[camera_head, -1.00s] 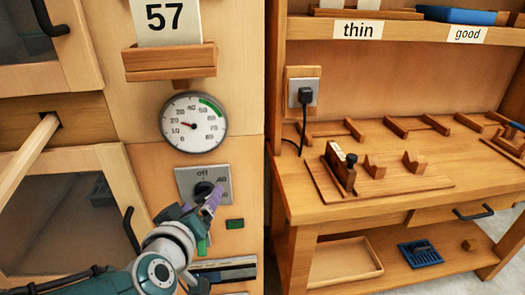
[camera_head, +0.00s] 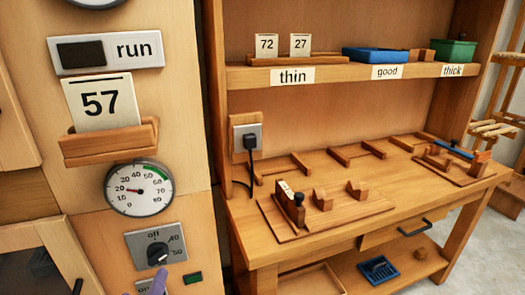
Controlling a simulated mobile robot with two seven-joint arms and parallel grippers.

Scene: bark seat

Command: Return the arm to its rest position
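Only a purple fingertip of my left gripper (camera_head: 158,282) shows, at the bottom left edge of the head view. It is just below the black knob (camera_head: 157,253) on the grey dial plate (camera_head: 140,245), which is marked "off", "40" and another number. I cannot tell whether fingertip and knob touch. The rest of that gripper and its arm are below the frame, so its opening is hidden. My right gripper is out of view. A round gauge (camera_head: 139,190) with a green band sits above the dial, its red needle pointing left.
A card "57" (camera_head: 100,102) stands in a wooden holder (camera_head: 108,143) under a "run" switch (camera_head: 82,53). On the right is a workbench (camera_head: 350,230) with wooden jigs. Its shelf holds a blue tray (camera_head: 375,55) and a green bin (camera_head: 454,51). Floor shows at far right.

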